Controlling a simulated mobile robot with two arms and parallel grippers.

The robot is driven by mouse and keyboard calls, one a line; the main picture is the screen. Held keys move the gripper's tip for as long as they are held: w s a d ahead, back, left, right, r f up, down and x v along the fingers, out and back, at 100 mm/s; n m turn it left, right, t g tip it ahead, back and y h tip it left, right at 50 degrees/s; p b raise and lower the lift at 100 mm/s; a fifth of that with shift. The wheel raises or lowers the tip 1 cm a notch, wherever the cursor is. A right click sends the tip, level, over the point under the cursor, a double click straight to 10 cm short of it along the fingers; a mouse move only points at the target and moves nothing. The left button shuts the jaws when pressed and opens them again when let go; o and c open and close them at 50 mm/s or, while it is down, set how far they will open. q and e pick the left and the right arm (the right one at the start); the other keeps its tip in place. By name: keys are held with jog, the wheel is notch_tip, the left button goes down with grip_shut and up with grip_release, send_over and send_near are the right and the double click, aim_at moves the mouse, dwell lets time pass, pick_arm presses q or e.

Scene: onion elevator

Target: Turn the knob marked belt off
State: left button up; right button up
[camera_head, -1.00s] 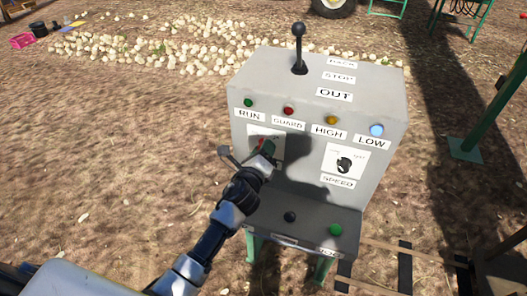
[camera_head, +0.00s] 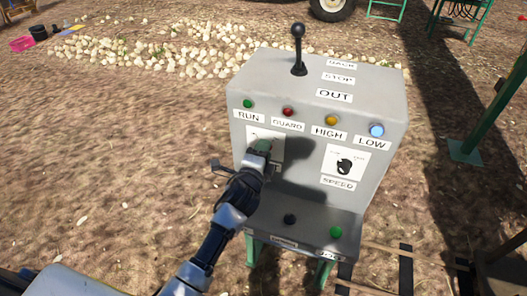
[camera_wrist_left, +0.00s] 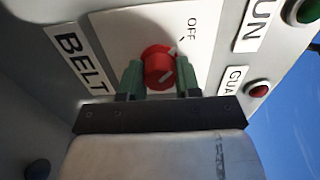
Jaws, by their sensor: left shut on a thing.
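The red belt knob (camera_wrist_left: 158,67) sits on a white plate with a BELT label and an OFF mark, in the left wrist view. A white line on the knob points roughly toward the OFF tick. My left gripper (camera_wrist_left: 159,82) is shut on the knob, with one green finger on each side. In the head view my left gripper (camera_head: 262,148) reaches the left white plate (camera_head: 256,135) on the grey control box (camera_head: 305,150), and the knob is hidden there. My right gripper is not in view.
The box also carries a black speed knob (camera_head: 344,166), a black lever (camera_head: 298,50), several coloured lamps, and a green button (camera_head: 336,231) and a black button (camera_head: 290,219) on its lower ledge. Onions (camera_head: 150,50) lie on the ground behind.

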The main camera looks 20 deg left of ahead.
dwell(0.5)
pick_arm(q)
jog(key=o, duration=0.9)
jog(key=shift+o, duration=0.2)
jog(key=shift+s, duration=0.1)
jog(key=s+b, duration=0.2)
jog(key=s, duration=0.8)
jog(key=shift+s+a, duration=0.25)
jog(key=shift+s, duration=0.05)
